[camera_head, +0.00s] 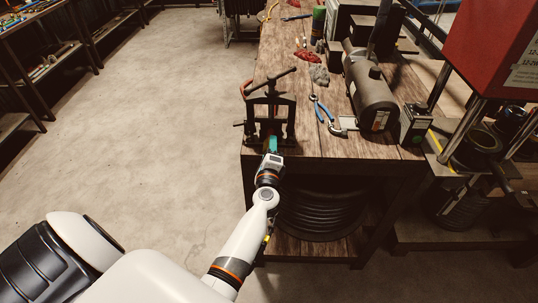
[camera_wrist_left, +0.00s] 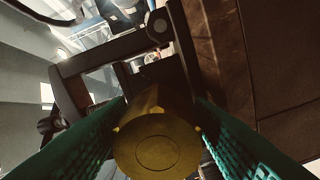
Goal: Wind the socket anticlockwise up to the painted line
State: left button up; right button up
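The crimper (camera_head: 270,98), a dark metal frame with a T-bar handle on top, stands at the near left corner of the wooden bench. My left gripper (camera_head: 271,146) reaches its front low down. In the left wrist view a brass socket (camera_wrist_left: 158,146) with a round end face and a hexagonal body lies between my green fingers (camera_wrist_left: 160,112). The fingers look closed against its two sides. The dark crimper frame (camera_wrist_left: 115,50) is behind it. In the head view the gripper hides the socket. I cannot make out a painted line. My right gripper is not in view.
Blue-handled pliers (camera_head: 322,108) lie on the bench (camera_head: 315,145) right of the crimper. A dark cylindrical machine (camera_head: 370,90) stands farther right, and a red machine (camera_head: 490,50) beyond it. Coiled black hose (camera_head: 320,210) is on the shelf below. The floor at left is clear.

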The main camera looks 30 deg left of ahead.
pick_arm(q)
jog(key=v, duration=0.5)
dwell(0.4)
dwell(0.4)
